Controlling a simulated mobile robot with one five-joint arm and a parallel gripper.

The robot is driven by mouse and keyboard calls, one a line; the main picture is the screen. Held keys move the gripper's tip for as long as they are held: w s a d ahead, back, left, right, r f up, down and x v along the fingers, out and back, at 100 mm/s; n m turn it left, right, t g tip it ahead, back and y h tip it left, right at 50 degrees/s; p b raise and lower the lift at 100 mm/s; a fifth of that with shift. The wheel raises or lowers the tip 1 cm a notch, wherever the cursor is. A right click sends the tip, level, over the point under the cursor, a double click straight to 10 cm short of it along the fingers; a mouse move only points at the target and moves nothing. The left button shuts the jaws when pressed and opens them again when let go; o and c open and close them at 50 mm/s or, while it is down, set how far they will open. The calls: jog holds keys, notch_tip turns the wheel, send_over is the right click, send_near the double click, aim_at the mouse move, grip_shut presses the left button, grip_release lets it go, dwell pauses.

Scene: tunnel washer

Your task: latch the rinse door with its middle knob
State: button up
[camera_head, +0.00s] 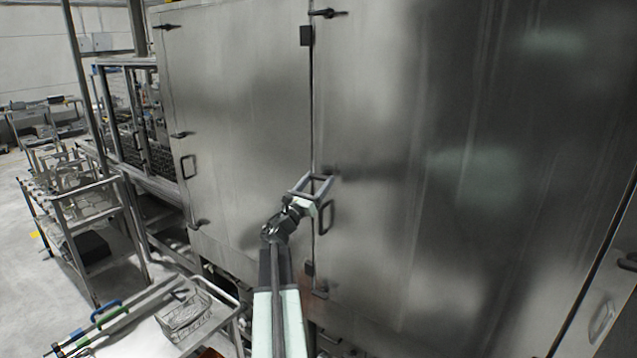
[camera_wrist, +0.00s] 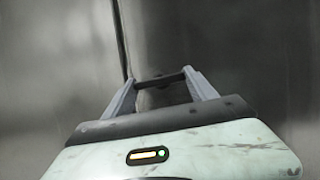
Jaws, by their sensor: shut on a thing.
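The rinse door appears to be the large stainless panel (camera_head: 420,110) right of the vertical seam; I see no label on it. Its middle knob, a dark bar (camera_wrist: 161,78), lies crosswise between the fingertips in the wrist view. In the head view the knob is mostly hidden by my fingers. My gripper (camera_head: 318,182) is at the door seam, just above a dark loop handle (camera_head: 325,217), and shut on the knob. The two grey fingers also show in the wrist view (camera_wrist: 163,82). A top knob (camera_head: 328,13) and a bottom knob (camera_head: 320,293) sit along the same seam.
Another steel door (camera_head: 240,110) with its own knobs and handle is to the left. A cart with a wire basket (camera_head: 184,312) stands low in front, left of my arm. A shelved trolley (camera_head: 90,215) stands further left. Open floor (camera_head: 30,275) shows at the far left.

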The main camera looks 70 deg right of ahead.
jog(key=shift+m+g, duration=0.4)
jog(key=shift+m, duration=0.2)
jog(key=o, duration=1.4)
jog(key=shift+s, duration=0.1)
jog(key=shift+c, duration=0.2)
jog(key=shift+a, duration=0.1)
jog(key=b+v, duration=0.3)
jog(key=v, duration=0.4)
jog(key=shift+a, duration=0.35)
jog(key=shift+w+f, duration=0.2)
jog(key=shift+w, duration=0.05)
